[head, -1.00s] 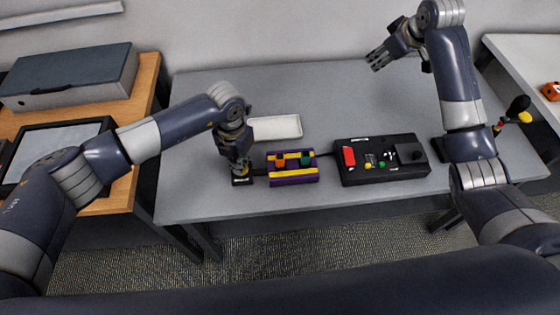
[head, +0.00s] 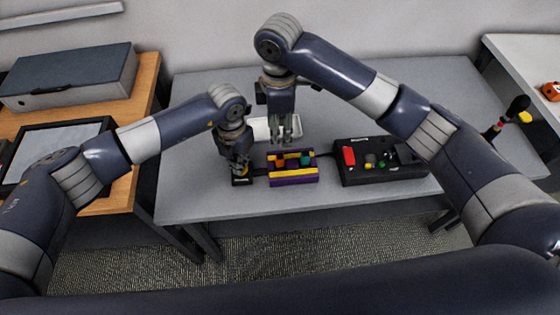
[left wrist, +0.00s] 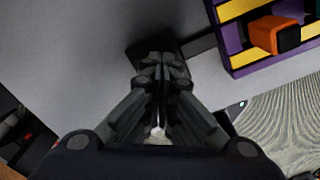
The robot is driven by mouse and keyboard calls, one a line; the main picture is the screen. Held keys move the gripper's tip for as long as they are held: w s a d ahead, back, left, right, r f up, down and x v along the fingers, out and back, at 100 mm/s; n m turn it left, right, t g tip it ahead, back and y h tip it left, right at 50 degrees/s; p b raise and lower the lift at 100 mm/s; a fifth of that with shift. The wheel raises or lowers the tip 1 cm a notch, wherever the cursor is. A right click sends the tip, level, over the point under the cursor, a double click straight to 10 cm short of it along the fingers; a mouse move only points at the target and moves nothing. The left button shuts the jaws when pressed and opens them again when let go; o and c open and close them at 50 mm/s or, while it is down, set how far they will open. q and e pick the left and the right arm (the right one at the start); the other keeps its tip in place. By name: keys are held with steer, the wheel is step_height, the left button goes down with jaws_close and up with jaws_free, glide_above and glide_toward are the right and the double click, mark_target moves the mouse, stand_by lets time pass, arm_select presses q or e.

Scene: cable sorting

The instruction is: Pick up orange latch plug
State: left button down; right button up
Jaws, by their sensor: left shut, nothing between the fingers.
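The orange latch plug (head: 281,163) sits in the purple and yellow holder (head: 292,181), beside a green plug (head: 305,160). In the left wrist view the orange plug (left wrist: 272,35) is at the top right, with a dark end. My right gripper (head: 285,138) points down just above and behind the holder, apart from the plug, its fingers spread and empty. My left gripper (head: 241,170) is left of the holder, pointing down at a small black block (head: 242,181). Its fingers (left wrist: 160,75) are shut with nothing between them, and they partly hide the block.
A black panel (head: 380,175) with a red switch and small coloured parts stands right of the holder, partly behind my right arm. A white tray (head: 262,128) lies behind my grippers. The grey table (head: 200,200) is clear at front left.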

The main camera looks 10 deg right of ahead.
mark_target(280, 156)
step_height(280, 156, down, 11)
steer(key=shift+d+r, duration=0.1)
stand_by(0.4)
steer(key=shift+c, duration=0.3)
jaws_close()
